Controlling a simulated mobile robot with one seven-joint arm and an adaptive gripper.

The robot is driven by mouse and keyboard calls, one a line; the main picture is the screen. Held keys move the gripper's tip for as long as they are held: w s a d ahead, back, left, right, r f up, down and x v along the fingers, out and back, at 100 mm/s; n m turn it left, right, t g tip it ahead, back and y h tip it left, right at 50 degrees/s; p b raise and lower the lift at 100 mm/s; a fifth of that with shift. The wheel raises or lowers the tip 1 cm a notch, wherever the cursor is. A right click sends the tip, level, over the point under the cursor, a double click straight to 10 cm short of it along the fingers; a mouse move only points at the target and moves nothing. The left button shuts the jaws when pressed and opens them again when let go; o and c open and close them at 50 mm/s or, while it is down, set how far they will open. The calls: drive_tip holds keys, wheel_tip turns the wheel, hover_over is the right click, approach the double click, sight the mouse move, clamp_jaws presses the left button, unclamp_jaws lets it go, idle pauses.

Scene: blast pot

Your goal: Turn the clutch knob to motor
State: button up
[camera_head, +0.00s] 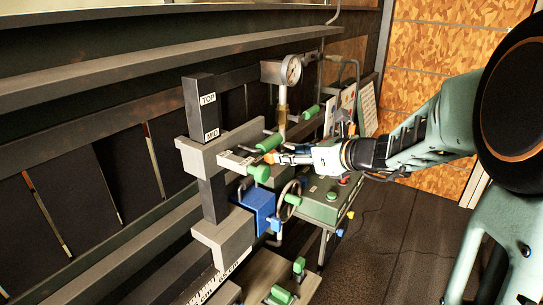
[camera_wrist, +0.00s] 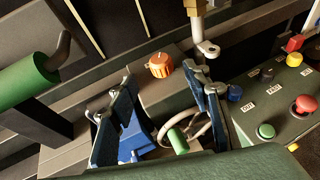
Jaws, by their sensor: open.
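An orange ridged knob (camera_wrist: 158,65), which looks like the clutch knob, sits on a grey panel at the upper middle of the wrist view. A pale mark shows on its top; no setting label is readable beside it. My gripper (camera_wrist: 158,73) is open, with one blue finger to the lower left of the knob and the other to its lower right. The knob appears in the gap between the fingertips; I cannot tell how far ahead it is or whether either finger touches it. In the head view my gripper (camera_head: 282,158) reaches the panel beside a small orange spot.
A green-gripped lever (camera_wrist: 28,86) stands at the wrist view's left. A handwheel with a green handle (camera_wrist: 177,140) and a blue block (camera_wrist: 136,146) lie below the knob. A button box (camera_wrist: 282,105) is at right. A pressure gauge (camera_head: 291,70) stands behind.

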sight(274, 152)
drive_tip(key=b+x, duration=0.1)
drive_tip(key=x, duration=0.8)
drive_tip(key=shift+w+a+f, duration=0.1)
drive_tip(key=shift+w, duration=0.05)
drive_tip(key=shift+c, duration=0.2)
drive_tip(key=c, duration=1.1)
drive_tip(key=shift+p, duration=0.65)
drive_tip(key=n+g+p, duration=0.1)
drive_tip(key=n+g+y+p, duration=0.1)
drive_tip(key=p, duration=0.1)
drive_tip(key=shift+r+y, duration=0.3)
drive_tip(key=shift+r, duration=0.05)
drive_tip(key=n+g+p, duration=0.1)
drive_tip(key=p, duration=0.1)
drive_tip(key=n+g+y+p, duration=0.1)
drive_tip(key=p, duration=0.1)
drive_tip(key=shift+f+n+y, duration=0.15)
drive_tip(key=shift+n+y, duration=0.15)
drive_tip(key=shift+f+n+g+y+p, duration=0.1)
drive_tip(key=shift+n+g+y+p, duration=0.3)
drive_tip(key=shift+g+p, duration=0.45)
drive_tip(key=shift+f+n, duration=0.1)
drive_tip(key=shift+n, duration=0.2)
